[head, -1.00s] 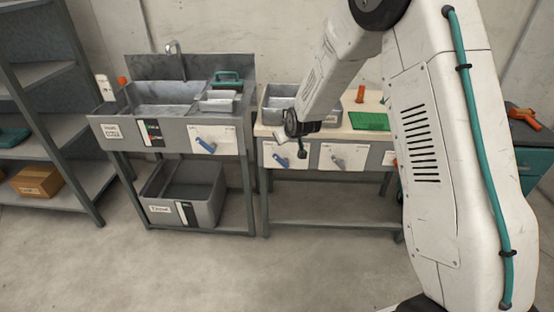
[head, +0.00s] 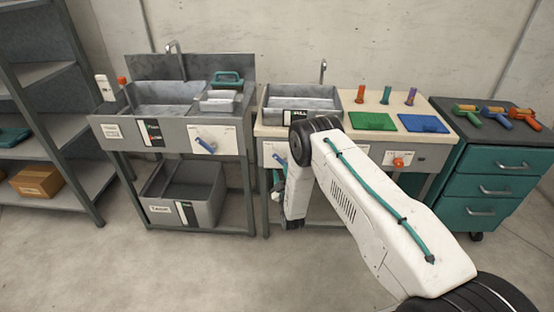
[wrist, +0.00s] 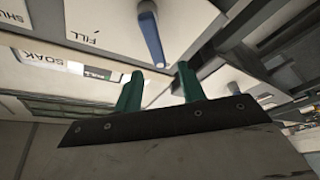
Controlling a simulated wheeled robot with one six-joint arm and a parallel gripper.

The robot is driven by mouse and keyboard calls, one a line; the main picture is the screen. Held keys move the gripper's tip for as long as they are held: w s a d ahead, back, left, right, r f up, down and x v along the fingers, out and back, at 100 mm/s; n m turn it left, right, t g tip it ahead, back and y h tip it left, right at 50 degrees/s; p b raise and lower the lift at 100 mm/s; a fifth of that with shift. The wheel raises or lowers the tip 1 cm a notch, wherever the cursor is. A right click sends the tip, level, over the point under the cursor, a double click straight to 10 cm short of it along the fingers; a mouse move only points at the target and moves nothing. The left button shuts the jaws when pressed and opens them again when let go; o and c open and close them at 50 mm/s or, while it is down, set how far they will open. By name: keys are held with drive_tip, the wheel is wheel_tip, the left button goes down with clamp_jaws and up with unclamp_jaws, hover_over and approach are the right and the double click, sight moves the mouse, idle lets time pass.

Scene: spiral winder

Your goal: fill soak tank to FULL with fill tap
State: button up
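The soak tank appears to be the grey basin (head: 330,104) on the right-hand bench, with a gauge (head: 298,117) on its front. A SOAK label (wrist: 42,62) and the gauge show in the wrist view; I cannot read the level surely. The fill tap's blue lever (wrist: 150,38) is on a white plate (wrist: 98,22) marked FILL and SHUT; in the head view it is mostly hidden by my arm. My gripper (wrist: 158,84) has two green fingers apart with nothing between them. The lever's end is close beyond the fingertips. No contact is visible.
Left stands another sink (head: 165,93) with its own blue lever (head: 204,144) and a grey bin (head: 183,193) below. A teal drawer cabinet (head: 500,185) stands farther right.

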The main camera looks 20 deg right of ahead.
sight(277, 159)
drive_tip(key=x, duration=0.7)
drive_tip(key=shift+w+r, duration=0.25)
clamp_jaws()
